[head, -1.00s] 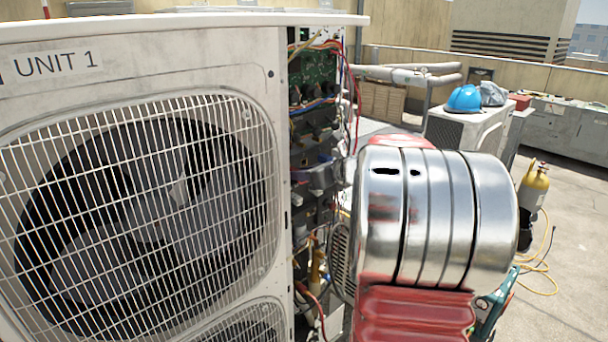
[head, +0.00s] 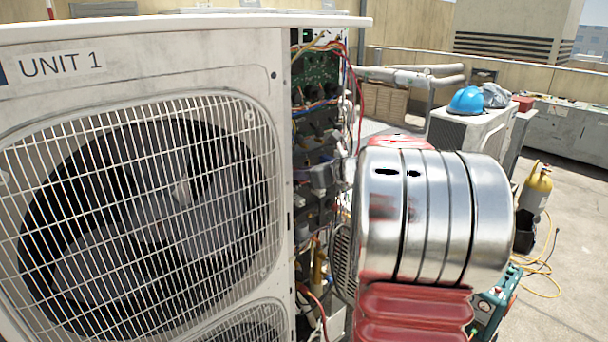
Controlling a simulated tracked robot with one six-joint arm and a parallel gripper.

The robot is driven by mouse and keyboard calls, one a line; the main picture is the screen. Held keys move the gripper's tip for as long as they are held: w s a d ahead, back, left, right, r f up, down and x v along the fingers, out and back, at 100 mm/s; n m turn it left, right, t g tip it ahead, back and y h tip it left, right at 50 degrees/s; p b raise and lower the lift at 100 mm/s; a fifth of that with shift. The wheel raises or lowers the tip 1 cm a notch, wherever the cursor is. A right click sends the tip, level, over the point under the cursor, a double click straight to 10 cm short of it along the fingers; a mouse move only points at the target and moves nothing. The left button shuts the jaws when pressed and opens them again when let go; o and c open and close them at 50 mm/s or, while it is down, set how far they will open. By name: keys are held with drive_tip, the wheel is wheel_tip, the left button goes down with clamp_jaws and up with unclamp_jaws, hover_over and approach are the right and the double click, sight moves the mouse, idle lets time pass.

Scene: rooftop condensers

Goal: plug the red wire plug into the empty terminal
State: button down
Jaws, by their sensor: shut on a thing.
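The condenser marked UNIT 1 (head: 140,82) fills the left of the head view. Its open right side shows a narrow strip of electrics, with a green circuit board (head: 315,68) at the top. Below the board are dark and grey terminal parts (head: 322,174), too small to tell which terminal is empty. A red wire (head: 359,98) bows out to the right of the strip. I cannot make out its plug. My silver and red arm stands in front, just right of the strip. My gripper's fingers do not show, and my arm may hide them.
Behind stand pipes (head: 410,75) and a smaller unit with a blue hard hat (head: 467,100) on it. The roof floor at far right is mostly clear.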

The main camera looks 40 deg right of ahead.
drive_tip(key=shift+w, duration=0.15)
drive_tip(key=c, duration=1.5)
unclamp_jaws()
drive_tip(key=shift+c, duration=0.2)
drive_tip(key=v, duration=1.3)
drive_tip(key=shift+s+r, duration=0.15)
drive_tip(key=shift+s, duration=0.2)
